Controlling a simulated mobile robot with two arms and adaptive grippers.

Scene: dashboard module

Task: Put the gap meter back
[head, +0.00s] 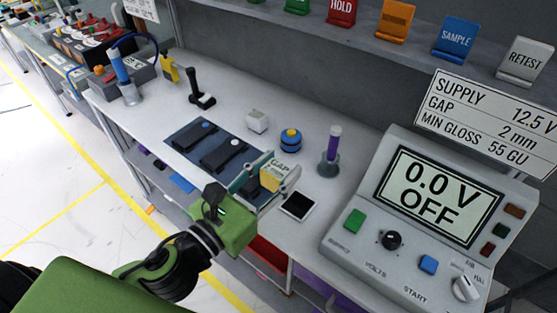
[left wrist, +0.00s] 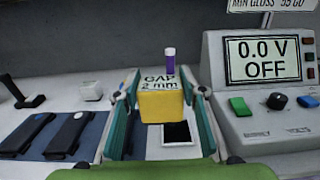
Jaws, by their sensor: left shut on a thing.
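The gap meter (head: 276,173) is a yellow block with a pale top marked GAP. In the left wrist view the gap meter (left wrist: 162,100) sits between the two fingers, its top reading GAP 2 mm. My left gripper (head: 267,180) is shut on it, above the front part of the bench. A white-bordered square with a black middle (head: 297,206) lies on the bench just right of the gripper. In the left wrist view this black square (left wrist: 176,133) shows behind and below the gap meter. My right gripper is not in view.
A dark blue mat (head: 183,142) with black devices lies left of the gripper. A white cube (head: 257,121), a blue round item (head: 291,140) and a purple-topped cylinder (head: 330,150) stand behind. A grey console (head: 345,185) reading 0.0 V OFF stands to the right.

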